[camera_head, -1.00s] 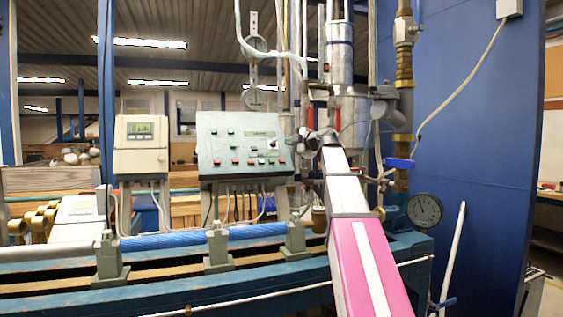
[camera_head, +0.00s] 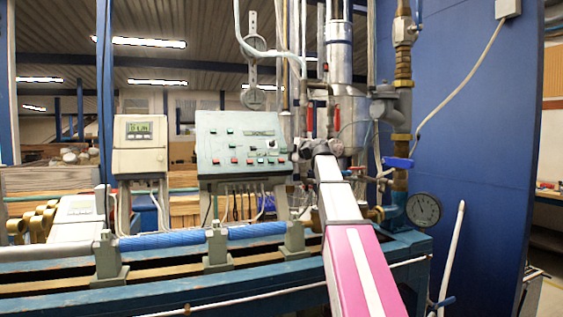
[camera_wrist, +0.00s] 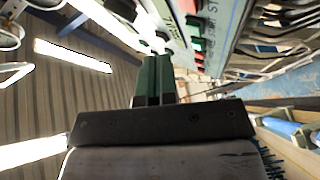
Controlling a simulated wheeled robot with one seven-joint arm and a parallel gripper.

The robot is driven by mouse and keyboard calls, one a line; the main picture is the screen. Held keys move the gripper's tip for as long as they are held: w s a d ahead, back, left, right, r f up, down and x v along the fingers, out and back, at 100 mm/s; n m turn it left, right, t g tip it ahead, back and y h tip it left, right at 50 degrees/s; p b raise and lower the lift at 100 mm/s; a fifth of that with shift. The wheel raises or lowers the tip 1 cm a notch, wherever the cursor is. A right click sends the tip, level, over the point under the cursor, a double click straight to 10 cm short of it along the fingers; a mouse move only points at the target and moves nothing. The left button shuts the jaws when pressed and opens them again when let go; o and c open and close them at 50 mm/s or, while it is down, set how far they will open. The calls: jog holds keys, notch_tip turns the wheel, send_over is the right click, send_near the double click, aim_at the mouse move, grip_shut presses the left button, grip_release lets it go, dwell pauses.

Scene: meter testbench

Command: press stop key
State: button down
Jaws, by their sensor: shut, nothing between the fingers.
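The control panel (camera_head: 215,150) is a grey-green sloped box with rows of red and green keys, left of my arm in the head view. In the wrist view the panel face (camera_wrist: 226,40) runs steeply along the upper right, with red keys (camera_wrist: 194,26) and partly readable lettering. I cannot tell for sure which key is stop. My gripper (camera_wrist: 157,52) is shut and empty, its dark green fingers pointing up the picture, with the tips close to the row of keys. Contact cannot be made out. In the head view my gripper (camera_head: 298,149) is at the panel's right edge.
A beige meter box (camera_head: 140,150) with a display stands left of the panel. Metal pipes and a silver cylinder (camera_head: 340,100) rise close behind my gripper. A blue pipe (camera_head: 170,240) lies on the bench below. A pressure gauge (camera_head: 423,210) sits to the right.

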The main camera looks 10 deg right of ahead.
jog(key=shift+w+a+f, duration=0.2)
jog(key=shift+w+f, duration=0.75)
jog(key=shift+w, duration=0.1)
jog(key=shift+w+f, duration=0.1)
dwell(1.3)
jog(key=shift+w+f, duration=0.15)
jog(key=shift+w, duration=0.05)
jog(key=shift+w+a+f, duration=0.1)
jog(key=shift+w+f, duration=0.15)
dwell(0.9)
dwell(0.4)
jog(key=shift+s+r, duration=0.5)
jog(key=shift+s, duration=0.05)
jog(key=shift+s+r, duration=0.1)
jog(key=shift+s+d+r, duration=0.25)
jog(key=shift+s+r, duration=0.55)
jog(key=shift+s, duration=0.1)
jog(key=shift+s+d+r, duration=0.25)
jog(key=shift+s+r, duration=0.55)
jog(key=shift+s, duration=0.05)
